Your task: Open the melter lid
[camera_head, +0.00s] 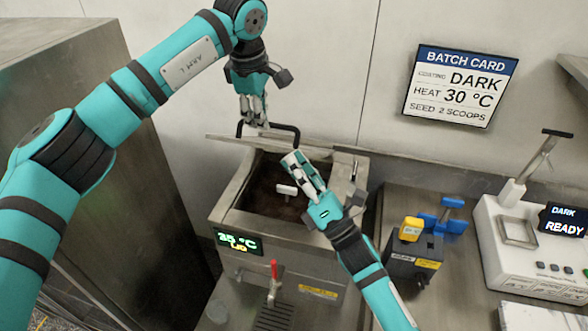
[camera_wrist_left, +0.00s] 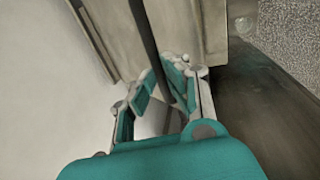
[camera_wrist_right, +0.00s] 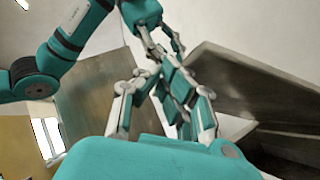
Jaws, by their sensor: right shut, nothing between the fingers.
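The melter (camera_head: 235,222) is a steel box with a display reading 25 °C. Its lid (camera_head: 222,138) is raised at the back, seen nearly edge-on, and the dark vat inside is exposed. In the right wrist view the lid (camera_wrist_right: 235,85) is a tilted grey plate. My left gripper (camera_head: 256,120) is at the black lid handle (camera_head: 286,128). In the left wrist view the handle bar (camera_wrist_left: 147,30) passes between its fingers, which look closed on it. My right gripper (camera_head: 291,160) is shut and empty above the vat opening, near the raised lid.
A white stirrer piece (camera_head: 286,189) shows in the vat. A red-handled tap (camera_head: 273,275) is at the melter's front. To the right are a dark box with yellow and blue tools (camera_head: 412,262) and a white device (camera_head: 520,260) reading READY. A batch card (camera_head: 460,87) hangs on the wall.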

